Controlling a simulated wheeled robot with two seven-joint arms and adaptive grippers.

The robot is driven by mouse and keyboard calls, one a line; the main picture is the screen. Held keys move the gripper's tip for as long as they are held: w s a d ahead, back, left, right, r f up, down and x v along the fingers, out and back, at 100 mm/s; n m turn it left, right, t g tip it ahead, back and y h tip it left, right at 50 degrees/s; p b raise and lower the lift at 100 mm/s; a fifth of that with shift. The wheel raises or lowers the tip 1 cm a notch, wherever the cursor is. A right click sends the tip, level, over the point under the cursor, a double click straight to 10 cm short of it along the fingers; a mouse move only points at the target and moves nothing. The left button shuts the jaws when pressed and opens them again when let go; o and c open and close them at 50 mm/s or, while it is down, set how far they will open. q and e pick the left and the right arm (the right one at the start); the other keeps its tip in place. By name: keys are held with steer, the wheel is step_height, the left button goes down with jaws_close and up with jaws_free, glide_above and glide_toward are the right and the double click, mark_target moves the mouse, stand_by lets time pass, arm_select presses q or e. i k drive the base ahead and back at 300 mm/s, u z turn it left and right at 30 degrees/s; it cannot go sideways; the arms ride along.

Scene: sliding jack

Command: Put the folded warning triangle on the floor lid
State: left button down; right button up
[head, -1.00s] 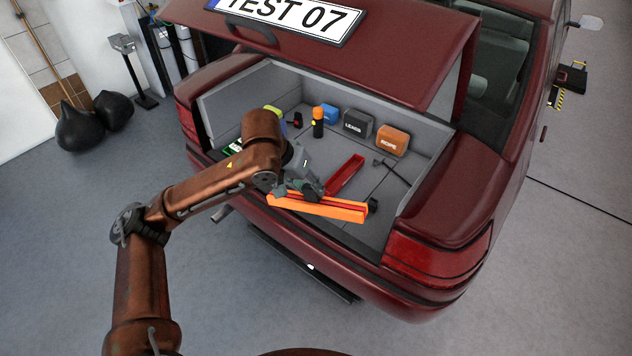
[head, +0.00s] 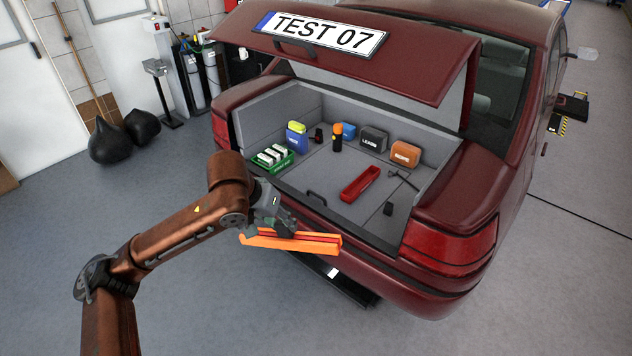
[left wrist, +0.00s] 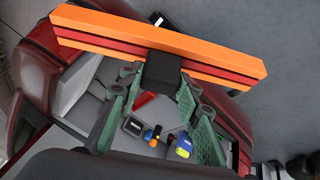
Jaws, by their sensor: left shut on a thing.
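The folded warning triangle (head: 315,244) is a long orange bar with a red stripe. My left gripper (head: 280,228) is shut on it and holds it in the air, roughly level, in front of the car's rear sill. In the left wrist view the triangle (left wrist: 225,67) lies across the top, with a black block on it between the fingers of my left gripper (left wrist: 160,72). The floor lid (head: 318,178) is the grey panel in the open trunk, with a dark handle near the sill. My right gripper is not in view.
A green crate (head: 271,160) stands at left. A blue container, orange-topped bottle and several boxes stand behind. The raised tailgate (head: 400,65) hangs over the trunk.

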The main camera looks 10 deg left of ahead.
mark_target(319, 168)
steer(key=u, duration=1.55)
steer(key=i, duration=3.5)
steer(key=z, duration=1.1)
steer(key=i, duration=0.75)
steer(key=z, duration=2.3)
